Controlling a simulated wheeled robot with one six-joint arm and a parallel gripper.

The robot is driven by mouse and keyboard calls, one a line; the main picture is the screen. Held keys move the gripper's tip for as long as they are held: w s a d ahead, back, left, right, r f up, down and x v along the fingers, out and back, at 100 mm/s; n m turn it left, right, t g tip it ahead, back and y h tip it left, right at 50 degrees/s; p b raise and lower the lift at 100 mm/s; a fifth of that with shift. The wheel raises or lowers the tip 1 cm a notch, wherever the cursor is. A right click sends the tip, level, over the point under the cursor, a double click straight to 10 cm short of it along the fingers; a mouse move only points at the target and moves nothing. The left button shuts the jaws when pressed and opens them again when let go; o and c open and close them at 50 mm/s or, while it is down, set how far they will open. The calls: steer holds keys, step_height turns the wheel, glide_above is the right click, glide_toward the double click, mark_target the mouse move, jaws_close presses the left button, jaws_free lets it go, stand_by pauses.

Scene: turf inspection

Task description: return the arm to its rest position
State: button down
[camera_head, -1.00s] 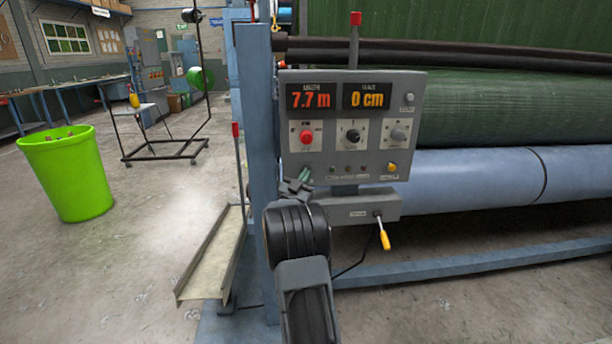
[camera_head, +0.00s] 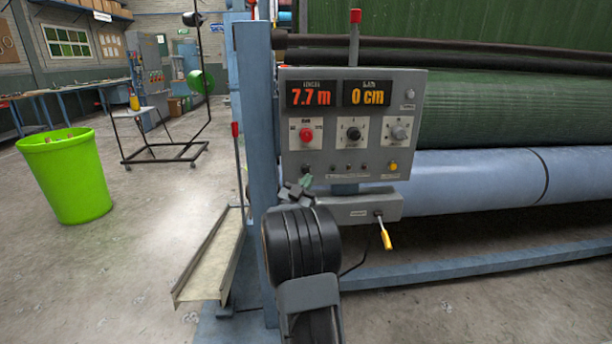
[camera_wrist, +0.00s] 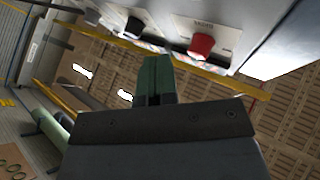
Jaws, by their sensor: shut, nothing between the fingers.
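My gripper (camera_wrist: 154,80) shows in the wrist view as two green fingers closed together with nothing between them. In the head view, my gripper (camera_head: 302,188) is small and partly hidden behind my dark wrist, just below the lower left of the control panel (camera_head: 350,120). The panel is grey, with orange displays reading 7.7 m and 0 cm. A red knob (camera_wrist: 202,44) on the panel's face shows in the wrist view, up and right of the fingers and apart from them. I cannot tell from the head view whether the gripper touches the panel.
A blue post (camera_head: 256,150) stands close left of my arm. A yellow-handled lever (camera_head: 385,236) sticks out below the panel. The green turf roll (camera_head: 500,110) and a blue roller (camera_head: 470,188) fill the right. A green bin (camera_head: 66,178) stands left; the floor between is mostly open.

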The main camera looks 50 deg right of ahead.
steer(key=shift+s+a, duration=0.25)
steer(key=shift+s, duration=0.05)
stand_by(0.5)
steer(key=w+a+f+n+t+y+p, duration=0.1)
steer(key=w+a+f+n+t+y, duration=0.25)
steer(key=f+y, duration=0.3)
steer(key=w+a+f+n+t+y+p, duration=0.1)
steer(key=w+a+f+n+t+y, duration=0.15)
steer(key=f+n+y, duration=0.35)
steer(key=s+a+r+g+y+p, duration=0.1)
steer(key=a+g+y+p, duration=0.15)
steer(key=a+y, duration=0.55)
steer(key=s+a+r+n+g+y+p, duration=0.1)
steer(key=s+a+r+n+g+p, duration=0.2)
steer(key=s+a, duration=0.4)
steer(key=s+a+r+n+g+y+p, duration=0.1)
steer(key=s+a+r+n+y+p, duration=0.1)
steer(key=s+a+r+p, duration=0.5)
steer(key=s+a+r+n+p, duration=0.4)
steer(key=s+a+r+p, duration=0.2)
steer(key=a+r+p, duration=0.3)
step_height(320, 180, up, 2)
steer(key=shift+s+a+r+g, duration=0.15)
steer(key=shift+s+a+g, duration=0.1)
steer(key=shift+a+g, duration=0.3)
